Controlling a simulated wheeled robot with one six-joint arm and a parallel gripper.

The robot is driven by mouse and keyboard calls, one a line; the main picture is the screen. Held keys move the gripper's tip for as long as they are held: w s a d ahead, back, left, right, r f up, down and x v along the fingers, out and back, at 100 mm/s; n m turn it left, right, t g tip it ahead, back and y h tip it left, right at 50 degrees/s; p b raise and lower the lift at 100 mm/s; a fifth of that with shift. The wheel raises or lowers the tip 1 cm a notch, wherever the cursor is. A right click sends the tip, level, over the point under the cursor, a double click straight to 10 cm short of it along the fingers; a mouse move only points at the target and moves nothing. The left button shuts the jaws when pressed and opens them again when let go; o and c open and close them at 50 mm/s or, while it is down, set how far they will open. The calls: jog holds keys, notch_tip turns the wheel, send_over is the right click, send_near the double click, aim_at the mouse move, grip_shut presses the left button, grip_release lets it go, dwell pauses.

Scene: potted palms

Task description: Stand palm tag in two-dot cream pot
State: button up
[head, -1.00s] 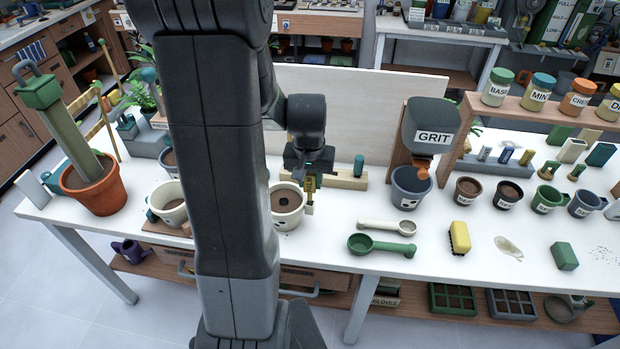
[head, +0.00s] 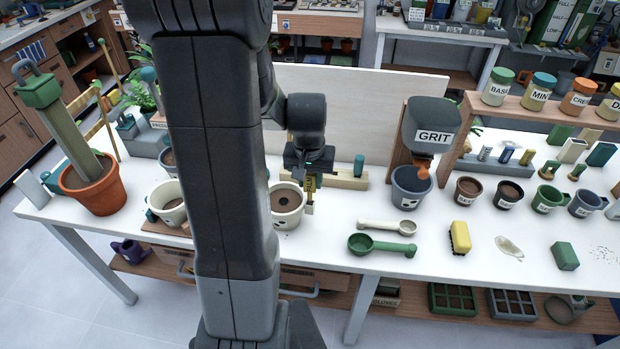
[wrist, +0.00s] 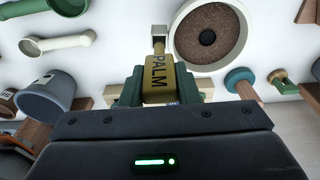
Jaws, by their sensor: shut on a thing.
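The palm tag (wrist: 157,78) is yellow with the word PALM, and my gripper (wrist: 158,90) is shut on it in the wrist view. In the head view my gripper (head: 311,180) holds the tag (head: 310,196) upright, with its pale lower end pointing down, beside the right rim of a cream pot (head: 287,219). The tag is outside the pot opening. The pot has dark marks on its front and brown soil with a dark round hole in the middle. It also shows in the wrist view (wrist: 243,38), with the tag's end close to its rim.
A second cream pot (head: 168,211) stands to the left, partly behind my arm. A wooden block (head: 345,181) lies behind the gripper. A cream scoop (head: 388,227) and a green scoop (head: 380,244) lie to the right. A grey pot (head: 410,194) stands under the GRIT hopper (head: 431,127).

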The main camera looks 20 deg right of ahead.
aim_at(310, 191)
jog(key=shift+f+b, duration=1.8)
jog(key=shift+f, duration=0.45)
jog(key=o, duration=1.4)
jog(key=shift+r, duration=0.15)
jog(key=shift+r+p, duration=3.1)
jog(key=shift+r, duration=0.85)
jog(key=shift+f, duration=0.2)
